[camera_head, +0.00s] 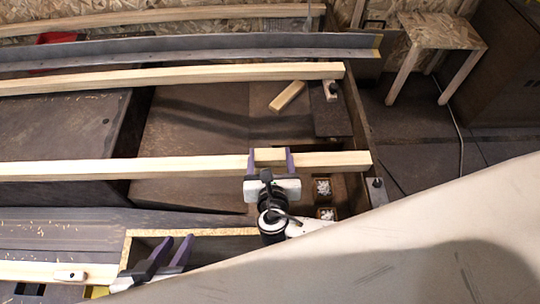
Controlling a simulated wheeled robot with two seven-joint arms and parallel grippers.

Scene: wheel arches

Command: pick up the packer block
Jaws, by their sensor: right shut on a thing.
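A short pale wooden packer block (270,156) is between the purple fingers of my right gripper (270,153). It overlaps the long timber rail (180,166) in the picture, its top slightly above the rail's line; I cannot tell whether it touches the rail. My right gripper is shut on it. A similar loose wooden block (287,96) lies on the dark board further back. My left gripper (174,243) is at the lower left, fingers apart and nothing visible between them, in front of a wood-edged box.
More long rails (200,74) and a grey metal angle (190,47) run across the back. Small bins of white pieces (322,188) stand right of my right gripper. A wooden stool (440,32) is at the back right. A large pale panel covers the lower right.

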